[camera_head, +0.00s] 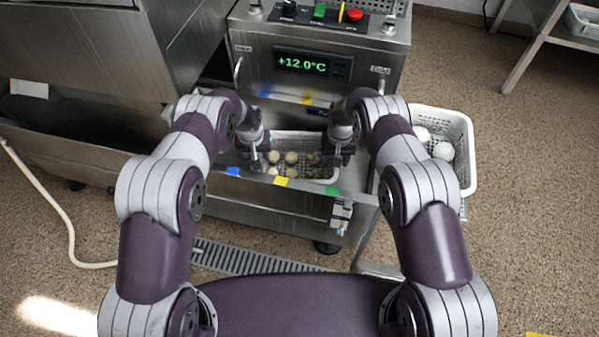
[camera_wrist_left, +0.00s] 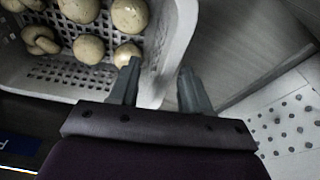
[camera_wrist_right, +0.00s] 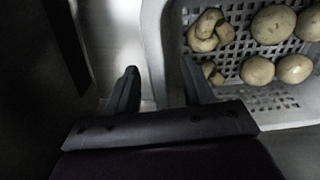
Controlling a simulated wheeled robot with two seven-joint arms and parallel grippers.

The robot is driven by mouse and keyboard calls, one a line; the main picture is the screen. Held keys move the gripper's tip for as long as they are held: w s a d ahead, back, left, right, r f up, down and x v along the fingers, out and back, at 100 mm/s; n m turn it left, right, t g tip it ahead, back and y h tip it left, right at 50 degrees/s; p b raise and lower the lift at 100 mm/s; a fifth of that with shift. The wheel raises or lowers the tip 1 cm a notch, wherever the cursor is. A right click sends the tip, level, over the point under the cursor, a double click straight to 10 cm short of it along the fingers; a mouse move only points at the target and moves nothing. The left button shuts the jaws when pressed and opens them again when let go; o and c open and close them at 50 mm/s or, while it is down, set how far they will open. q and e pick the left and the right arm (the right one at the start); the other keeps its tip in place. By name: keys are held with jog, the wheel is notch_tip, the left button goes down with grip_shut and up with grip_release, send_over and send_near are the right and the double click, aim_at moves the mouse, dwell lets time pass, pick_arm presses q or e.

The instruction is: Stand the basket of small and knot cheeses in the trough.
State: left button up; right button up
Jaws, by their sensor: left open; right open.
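The white perforated basket (camera_wrist_left: 178,45) holds pale round small cheeses (camera_head: 291,157) and twisted knot cheeses (camera_wrist_right: 204,30). In the head view it sits between my grippers, within the steel trough (camera_head: 262,187) below the display; I cannot tell whether its base touches the floor. My left gripper (camera_head: 262,158) is open, with its fingers either side of the basket's left end wall. My right gripper (camera_head: 341,155) is open, with its fingers either side of the right end wall (camera_wrist_right: 152,45). My arms hide parts of the basket's ends and the trough.
A second white basket (camera_head: 462,150) with large white balls stands to the right, beside my right arm. The control box (camera_head: 310,67) showing +12.0°C rises behind the trough. Blue, yellow and green tapes mark the trough's front edge. A steel cabinet (camera_head: 90,60) is at left.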

pick_arm(q)
jog(key=shift+s+a+r, duration=0.15)
jog(key=shift+s+r, duration=0.4)
jog(key=shift+s, duration=0.05)
pick_arm(e)
jog(key=shift+w+f, duration=0.3)
jog(key=shift+f, duration=0.15)
pick_arm(q)
jog(key=r, duration=0.5)
jog(key=shift+s+r, duration=0.35)
pick_arm(e)
jog(key=shift+s+d+r, duration=0.1)
jog(key=shift+s+r, duration=0.15)
jog(key=shift+r, duration=0.1)
pick_arm(q)
jog(key=shift+s+r, duration=0.1)
jog(key=shift+r, duration=0.2)
pick_arm(e)
jog(key=shift+s, duration=0.15)
pick_arm(q)
jog(key=shift+w+r, duration=0.25)
jog(key=shift+r, duration=0.05)
pick_arm(e)
notch_tip(320, 180, up, 12)
